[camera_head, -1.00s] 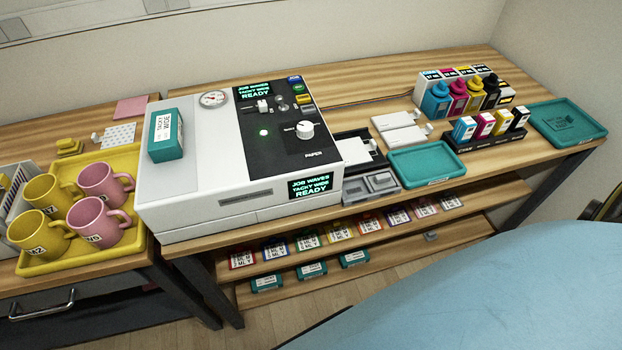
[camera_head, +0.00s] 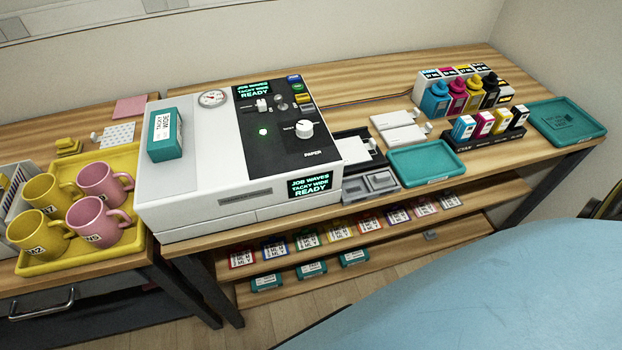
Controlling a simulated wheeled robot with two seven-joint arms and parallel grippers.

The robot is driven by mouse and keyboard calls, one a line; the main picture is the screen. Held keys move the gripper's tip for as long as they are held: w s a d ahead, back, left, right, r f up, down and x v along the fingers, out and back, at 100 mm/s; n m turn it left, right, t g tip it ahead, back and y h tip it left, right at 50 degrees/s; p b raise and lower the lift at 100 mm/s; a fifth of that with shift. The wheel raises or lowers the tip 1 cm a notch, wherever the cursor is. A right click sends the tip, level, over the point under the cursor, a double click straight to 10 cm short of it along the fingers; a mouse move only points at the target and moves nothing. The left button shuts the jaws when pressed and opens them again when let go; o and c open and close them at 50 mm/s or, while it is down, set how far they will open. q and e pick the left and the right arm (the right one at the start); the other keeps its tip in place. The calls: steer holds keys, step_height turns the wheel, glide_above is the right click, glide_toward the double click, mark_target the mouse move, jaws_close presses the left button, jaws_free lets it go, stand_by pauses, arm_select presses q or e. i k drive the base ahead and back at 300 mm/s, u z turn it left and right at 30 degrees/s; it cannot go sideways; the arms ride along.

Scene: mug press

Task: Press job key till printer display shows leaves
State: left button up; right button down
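The white printer (camera_head: 190,185) stands on the wooden table with a black control panel (camera_head: 285,140) on its top. The upper display (camera_head: 259,88) and the front display (camera_head: 310,186) both read "JOB WAVES TACKY WIDE READY" in green. At the panel's upper right are a blue key (camera_head: 294,79), a green key (camera_head: 298,87) and a yellow key (camera_head: 302,98). The blue key's label is too small to read surely. A white knob (camera_head: 304,128) and a lit green lamp (camera_head: 263,132) also sit on the panel. Neither gripper is in view.
A teal "TACKY WIDE" box (camera_head: 165,135) lies on the printer's left top. Mugs stand in a yellow tray (camera_head: 125,160) at left. Teal trays (camera_head: 425,163) (camera_head: 566,121), ink bottles (camera_head: 458,97) and cartridges (camera_head: 481,125) are at right. The air above the printer is clear.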

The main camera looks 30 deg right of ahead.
mark_target(295, 78)
steer(key=k, duration=0.5)
steer(key=z, duration=1.45)
steer(key=i, duration=0.85)
steer(key=u, duration=1)
